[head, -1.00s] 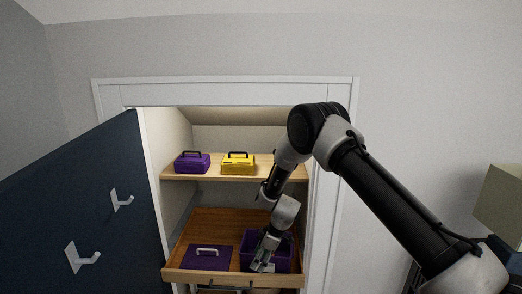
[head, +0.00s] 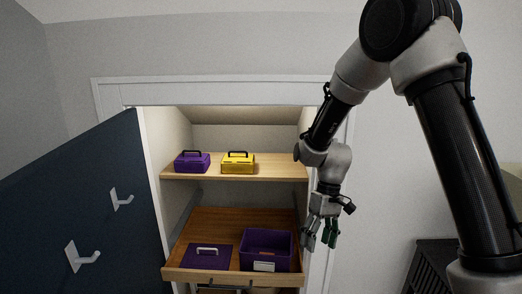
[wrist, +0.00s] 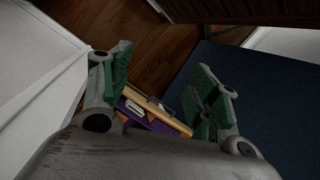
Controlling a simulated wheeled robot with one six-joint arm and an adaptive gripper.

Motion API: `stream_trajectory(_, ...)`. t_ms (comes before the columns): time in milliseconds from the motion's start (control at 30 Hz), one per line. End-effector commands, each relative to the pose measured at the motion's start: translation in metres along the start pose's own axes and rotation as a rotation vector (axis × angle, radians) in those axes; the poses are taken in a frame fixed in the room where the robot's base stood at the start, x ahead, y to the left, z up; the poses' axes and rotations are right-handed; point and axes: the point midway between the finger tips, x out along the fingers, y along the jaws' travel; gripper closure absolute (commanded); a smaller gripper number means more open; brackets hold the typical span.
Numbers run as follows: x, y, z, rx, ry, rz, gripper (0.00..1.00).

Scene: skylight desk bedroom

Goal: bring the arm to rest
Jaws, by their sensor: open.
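My gripper (head: 320,236) hangs fingers down in the head view, just right of the pulled-out wooden drawer and in front of the cupboard's right frame. It is open and empty. In the wrist view my gripper (wrist: 163,90) shows its two green-padded fingers spread apart, with the drawer's front edge and a piece of purple beyond them. My arm reaches in from the right side of the head view, its elbow high at the top right.
The drawer (head: 190,274) holds an open purple box (head: 266,246) and a purple lid (head: 207,257) with a white handle. A shelf (head: 280,172) above bears a purple case (head: 192,162) and a yellow case (head: 238,163). A dark blue door (head: 80,200) stands open at left.

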Motion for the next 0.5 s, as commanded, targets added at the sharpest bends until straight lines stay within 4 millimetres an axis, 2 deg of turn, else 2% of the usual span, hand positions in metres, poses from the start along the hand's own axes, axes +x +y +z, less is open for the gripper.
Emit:
stream_trajectory(33, -0.026, 0.004, 0.022, 0.046, 0.017, 0.018, 0.39)
stream_trajectory(200, -0.092, 0.019, 0.098, 0.197, 0.075, 0.088, 0.39)
stream_trajectory(300, -0.120, 0.025, 0.142, 0.266, 0.126, 0.128, 0.39)
stream_trajectory(500, -0.159, 0.034, 0.224, 0.339, 0.271, 0.209, 0.39)
